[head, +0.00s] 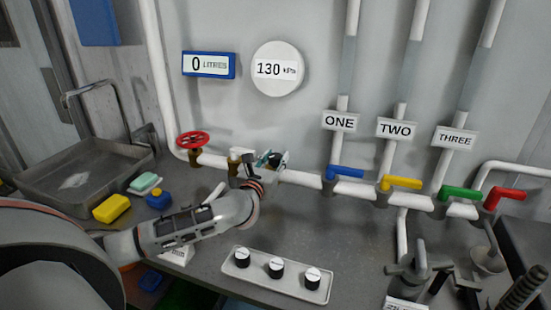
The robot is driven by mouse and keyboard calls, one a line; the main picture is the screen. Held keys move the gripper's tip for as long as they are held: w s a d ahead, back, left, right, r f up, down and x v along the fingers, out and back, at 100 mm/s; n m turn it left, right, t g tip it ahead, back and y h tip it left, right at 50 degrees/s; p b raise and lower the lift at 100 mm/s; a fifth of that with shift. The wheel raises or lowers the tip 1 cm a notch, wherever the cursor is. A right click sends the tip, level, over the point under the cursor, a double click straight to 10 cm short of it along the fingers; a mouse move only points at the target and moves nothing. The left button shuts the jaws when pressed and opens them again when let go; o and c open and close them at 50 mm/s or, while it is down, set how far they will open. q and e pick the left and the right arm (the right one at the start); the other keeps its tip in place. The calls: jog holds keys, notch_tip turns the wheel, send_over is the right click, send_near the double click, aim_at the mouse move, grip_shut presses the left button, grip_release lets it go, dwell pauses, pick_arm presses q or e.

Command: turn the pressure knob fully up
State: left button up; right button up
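The round white gauge (277,69) on the wall reads 130 kPa. My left gripper (268,162) is at the white pipe under the gauge. A small teal and white part (277,158) shows at its fingertips; I cannot tell if this is the pressure knob or if the fingers touch it. The fingers are small and partly hidden, so I cannot tell whether they are open or shut. A red handwheel (193,139) sits on the same pipe to the left, clear of the gripper.
A blue-framed display (209,65) reads 0 LITRES. Blue (345,172), yellow (401,183), green (461,193) and red (504,197) lever handles line the pipe to the right. A tray (233,271) with three black, white-topped pieces is in front. A sink (35,181) is left.

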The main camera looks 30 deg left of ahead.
pick_arm(q)
jog(key=shift+h, duration=0.3)
pick_arm(e)
jog(key=shift+a, duration=0.1)
pick_arm(q)
jog(key=shift+a+m+h, duration=0.1)
jog(key=shift+m+h, duration=0.6)
jog(key=shift+h, duration=0.1)
jog(key=shift+m+h+b, duration=0.55)
jog(key=shift+m+h, duration=0.35)
jog(key=shift+h, duration=0.3)
jog(key=shift+m+h+b, duration=0.4)
jog(key=shift+m+h, duration=0.2)
jog(key=shift+h, duration=0.8)
pick_arm(e)
jog(key=shift+w+a+r+y, duration=0.15)
jog(key=shift+w+a+y, duration=0.1)
jog(key=shift+a, duration=0.3)
jog(key=shift+w+a+r+y, duration=0.15)
jog(key=shift+w+a, duration=0.1)
jog(key=shift+a, duration=0.25)
pick_arm(q)
jog(key=o, duration=1.1)
jog(key=shift+o, duration=0.2)
pick_arm(e)
jog(key=shift+d+t, duration=0.2)
jog(key=shift+t, duration=0.1)
